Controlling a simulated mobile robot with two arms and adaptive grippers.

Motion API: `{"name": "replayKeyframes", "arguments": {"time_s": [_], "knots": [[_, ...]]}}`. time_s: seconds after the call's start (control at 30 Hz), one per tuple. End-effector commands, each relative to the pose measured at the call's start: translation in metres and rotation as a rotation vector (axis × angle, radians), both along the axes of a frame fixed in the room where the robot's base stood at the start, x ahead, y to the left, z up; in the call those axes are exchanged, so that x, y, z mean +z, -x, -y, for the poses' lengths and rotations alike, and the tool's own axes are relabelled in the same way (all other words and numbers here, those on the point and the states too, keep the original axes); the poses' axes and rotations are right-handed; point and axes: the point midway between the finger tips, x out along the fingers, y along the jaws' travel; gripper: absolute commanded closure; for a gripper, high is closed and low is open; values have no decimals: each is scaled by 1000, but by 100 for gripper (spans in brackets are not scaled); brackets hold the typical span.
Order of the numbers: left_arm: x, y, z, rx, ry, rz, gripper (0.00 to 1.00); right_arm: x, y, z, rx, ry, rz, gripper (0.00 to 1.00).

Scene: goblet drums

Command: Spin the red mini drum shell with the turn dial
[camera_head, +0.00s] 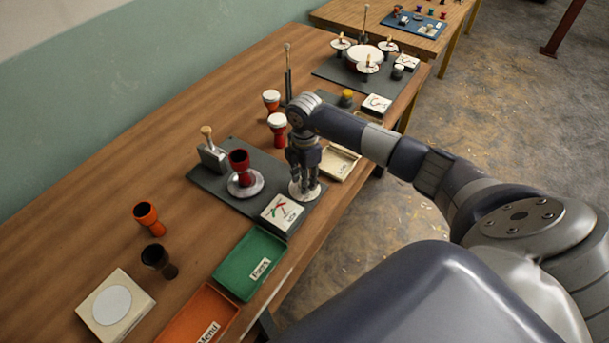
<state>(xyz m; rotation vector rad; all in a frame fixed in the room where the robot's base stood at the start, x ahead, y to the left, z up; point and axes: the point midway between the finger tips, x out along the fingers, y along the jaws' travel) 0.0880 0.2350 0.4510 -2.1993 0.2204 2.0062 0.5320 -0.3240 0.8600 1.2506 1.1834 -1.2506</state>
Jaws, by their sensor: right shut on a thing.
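The red mini drum shell (239,165) stands upright on a round silver plate (256,188) on a dark board (218,184). To its right, my right gripper (304,184) points down at the board's right end. It is shut on the turn dial (296,192), whose pale round base shows around the fingertips. The fingers hide most of the dial's grip. My left gripper is out of view.
A card with red and green marks (283,212) lies in front of the plate, and a grey post block (211,154) stands behind it. Green (238,278) and orange (190,322) trays sit at the table's front edge. White-topped drums (277,122) stand behind my gripper.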

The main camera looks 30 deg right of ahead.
Motion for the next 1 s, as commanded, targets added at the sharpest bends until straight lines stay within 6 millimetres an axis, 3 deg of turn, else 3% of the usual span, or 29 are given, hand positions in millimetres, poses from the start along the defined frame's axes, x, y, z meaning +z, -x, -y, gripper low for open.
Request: {"name": "replayKeyframes", "arguments": {"time_s": [0.5,1.0], "knots": [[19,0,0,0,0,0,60,2,0,1,-398,1,1,94],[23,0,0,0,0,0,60,1,-1,1,-514,3,2,94]]}}
